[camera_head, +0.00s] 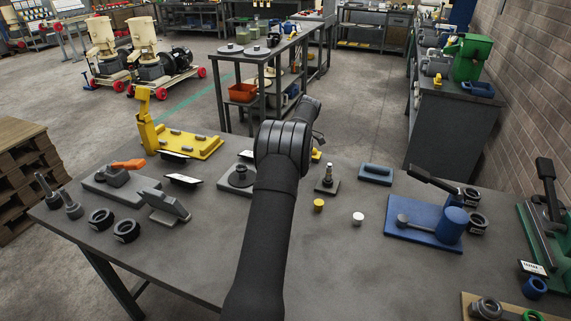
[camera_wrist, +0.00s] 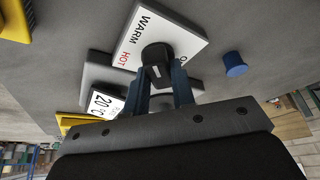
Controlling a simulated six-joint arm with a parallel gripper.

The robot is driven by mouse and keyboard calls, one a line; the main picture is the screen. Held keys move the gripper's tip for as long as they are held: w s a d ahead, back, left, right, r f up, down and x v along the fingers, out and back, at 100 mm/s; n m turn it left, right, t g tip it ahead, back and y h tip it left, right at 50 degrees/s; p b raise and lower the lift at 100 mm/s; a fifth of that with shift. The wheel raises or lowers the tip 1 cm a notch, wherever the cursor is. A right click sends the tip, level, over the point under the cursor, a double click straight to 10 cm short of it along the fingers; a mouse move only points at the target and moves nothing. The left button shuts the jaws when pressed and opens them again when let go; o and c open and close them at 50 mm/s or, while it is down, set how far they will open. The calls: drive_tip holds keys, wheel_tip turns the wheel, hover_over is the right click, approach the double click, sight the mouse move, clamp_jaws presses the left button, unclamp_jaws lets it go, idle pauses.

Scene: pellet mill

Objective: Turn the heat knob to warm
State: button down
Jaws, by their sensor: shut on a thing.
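The heat knob (camera_wrist: 155,53) is black and stands on a white plate (camera_wrist: 187,33) in the wrist view. The plate reads WARM and HOT, with another word mostly hidden at its right edge. My gripper (camera_wrist: 160,74) has its two blue fingers closed on the knob. A small pale mark shows on the knob, but I cannot tell which word it points at. A display (camera_wrist: 102,103) beside the plate reads 20 °C. In the head view my arm hides the gripper and the knob.
A blue cap (camera_wrist: 235,65) stands to the right of the plate. The front middle of the table (camera_head: 330,270) is clear.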

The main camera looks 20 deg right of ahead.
drive_tip(key=c, duration=1.2)
unclamp_jaws()
drive_tip(key=shift+r, duration=0.15)
drive_tip(key=v, duration=1.1)
drive_tip(key=shift+d+r, duration=0.25)
drive_tip(key=shift+r, duration=0.05)
drive_tip(key=shift+f, duration=0.1)
drive_tip(key=x, duration=1.1)
drive_tip(key=shift+a+f, duration=0.25)
drive_tip(key=shift+f, duration=0.1)
